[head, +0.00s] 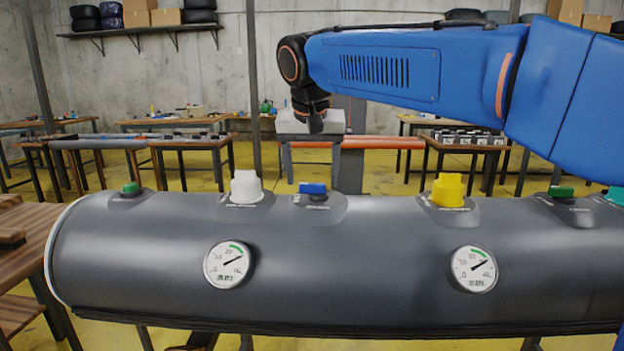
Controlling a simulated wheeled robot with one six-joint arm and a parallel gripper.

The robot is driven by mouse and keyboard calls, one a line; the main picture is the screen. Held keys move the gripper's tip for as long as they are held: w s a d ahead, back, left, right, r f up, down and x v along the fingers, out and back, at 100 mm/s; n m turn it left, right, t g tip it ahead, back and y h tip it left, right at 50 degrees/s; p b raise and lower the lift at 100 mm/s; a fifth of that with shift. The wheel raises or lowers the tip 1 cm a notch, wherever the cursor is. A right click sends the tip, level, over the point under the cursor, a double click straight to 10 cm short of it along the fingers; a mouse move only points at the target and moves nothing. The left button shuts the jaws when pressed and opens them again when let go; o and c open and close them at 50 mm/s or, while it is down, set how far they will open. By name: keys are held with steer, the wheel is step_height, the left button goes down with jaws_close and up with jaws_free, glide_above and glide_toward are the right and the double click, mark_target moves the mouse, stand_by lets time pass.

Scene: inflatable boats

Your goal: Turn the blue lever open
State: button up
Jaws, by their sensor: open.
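The blue lever (313,188) sits on a grey fitting on top of the dark grey inflatable tube (350,235), left of the middle. Its handle lies crosswise, left to right in the picture. My gripper (312,168) hangs from the arm straight above the lever, pointing down. Its two fingers are wide apart, one on each side of the lever in the picture, with nothing between them. I cannot tell how far the fingertips are from the lever in depth.
A white cap (246,187) is left of the lever and a yellow cap (448,190) is right of it. Green levers (130,188) (561,192) sit farther out. Two gauges (227,265) (474,269) face me on the tube's front. Worktables stand behind.

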steer(key=shift+x, duration=0.85)
steer(key=c, duration=1.1)
steer(key=shift+o, duration=0.2)
